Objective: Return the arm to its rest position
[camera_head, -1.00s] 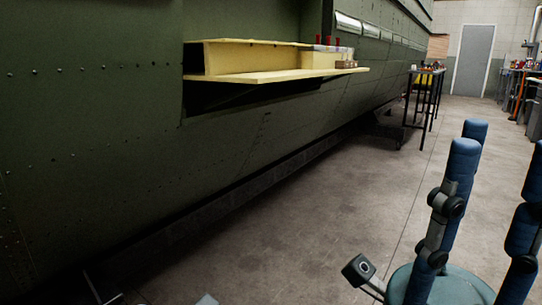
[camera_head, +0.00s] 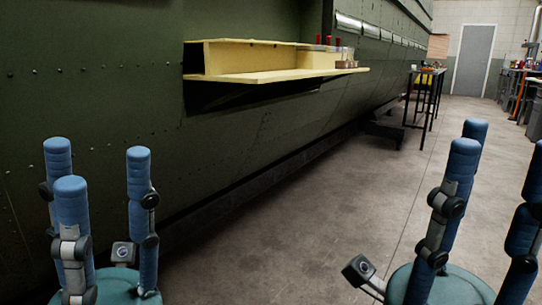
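My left gripper (camera_head: 97,180) stands at the lower left, its three blue-padded fingers pointing up and spread apart with nothing between them. My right gripper (camera_head: 475,170) is at the lower right, also with blue fingers upright and spread apart; part of it is cut off by the right edge. No object shows between its fingers. Both grippers are in front of the dark green fuselage side (camera_head: 270,135) and the floor, apart from the ledge.
A pale yellow ledge (camera_head: 260,76) juts from an opening in the fuselage, with red items (camera_head: 328,40) on it. A dark table (camera_head: 426,82) stands farther back. A grey door (camera_head: 472,60) is at the far end. The concrete floor (camera_head: 330,220) between the grippers is clear.

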